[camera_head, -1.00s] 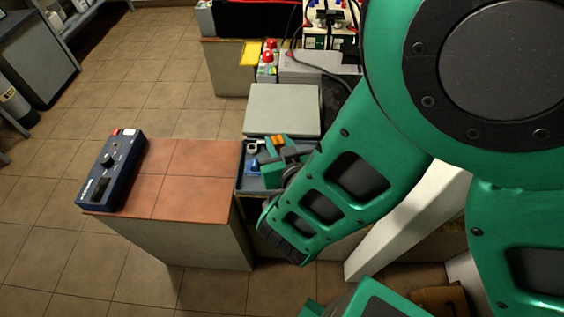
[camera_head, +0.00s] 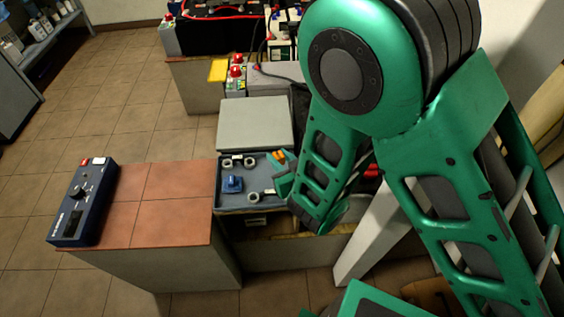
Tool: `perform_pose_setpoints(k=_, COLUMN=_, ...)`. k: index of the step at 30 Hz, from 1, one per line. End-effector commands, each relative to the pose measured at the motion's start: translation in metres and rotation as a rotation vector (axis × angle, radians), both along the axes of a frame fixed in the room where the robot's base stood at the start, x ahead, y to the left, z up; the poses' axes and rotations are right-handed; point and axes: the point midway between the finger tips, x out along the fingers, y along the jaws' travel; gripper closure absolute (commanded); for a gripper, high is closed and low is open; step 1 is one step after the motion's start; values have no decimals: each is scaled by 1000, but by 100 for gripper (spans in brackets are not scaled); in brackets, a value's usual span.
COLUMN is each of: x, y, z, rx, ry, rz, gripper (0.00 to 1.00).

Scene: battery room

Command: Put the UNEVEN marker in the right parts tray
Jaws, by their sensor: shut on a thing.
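My gripper (camera_head: 283,178) is at the right part of a blue-grey tray (camera_head: 226,207), partly hidden by my own green arm. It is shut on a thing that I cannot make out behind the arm. Small orange pieces (camera_head: 278,156) show beside the gripper; I cannot tell whether they belong to it. The tray holds a blue block (camera_head: 232,184) and several grey ring-like parts, one of them a ring (camera_head: 252,198) near the front. No marker with readable writing shows, and I cannot tell whether this tray is the right parts tray.
A tiled counter (camera_head: 165,205) with a blue meter box (camera_head: 83,205) stands left of the tray. A light grey flat-topped box (camera_head: 255,123) is just behind it. Batteries with red-capped parts (camera_head: 236,72) stand farther back. Open floor lies at left.

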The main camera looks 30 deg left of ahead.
Motion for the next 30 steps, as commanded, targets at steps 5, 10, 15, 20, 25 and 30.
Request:
perform_pose_setpoints(k=5, x=2, y=-1, z=-9, rx=-3, ry=0, rz=1, gripper=97)
perform_pose_setpoints(k=10, x=2, y=-1, z=-29, rx=-4, ry=0, rz=1, gripper=97)
perform_pose_setpoints(k=15, x=2, y=0, z=-40, rx=-3, ry=-1, rz=1, gripper=97)
perform_pose_setpoints(k=20, x=2, y=0, z=-41, rx=0, ry=0, rz=0, gripper=97)
perform_pose_setpoints(k=25, x=2, y=0, z=-42, rx=-1, ry=1, rz=0, gripper=97)
perform_pose_setpoints(k=30, x=2, y=0, z=-45, rx=-1, ry=-1, rz=0, gripper=69)
